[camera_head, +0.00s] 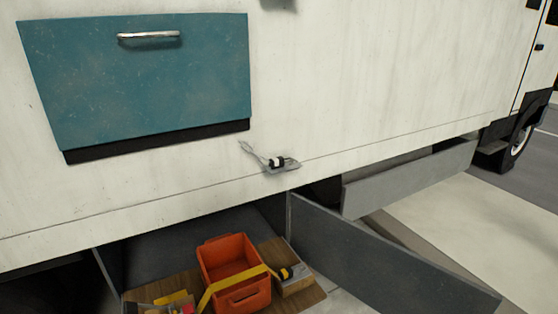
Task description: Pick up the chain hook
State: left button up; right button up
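I cannot clearly make out a chain hook. A small grey metal fitting (279,163) with a black-and-white piece and a thin bent grey rod or loop is on the truck's white side, below and right of the teal panel; I cannot tell whether it is the hook. In the open compartment below, small items (172,301) in yellow, red and grey lie at the lower left, partly cut off by the frame edge. Neither of my grippers is in view.
The teal panel (140,85) with a chrome handle is closed. An orange toolbox (232,270) with a yellow handle stands on a wooden board (308,296), beside a small black-and-yellow item (287,273). A grey door (380,255) juts out at the right; another grey panel (410,180) is beyond it.

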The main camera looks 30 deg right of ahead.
aim_at(278, 162)
jog(key=z, duration=0.65)
jog(key=i, duration=1.6)
jog(key=u, duration=0.4)
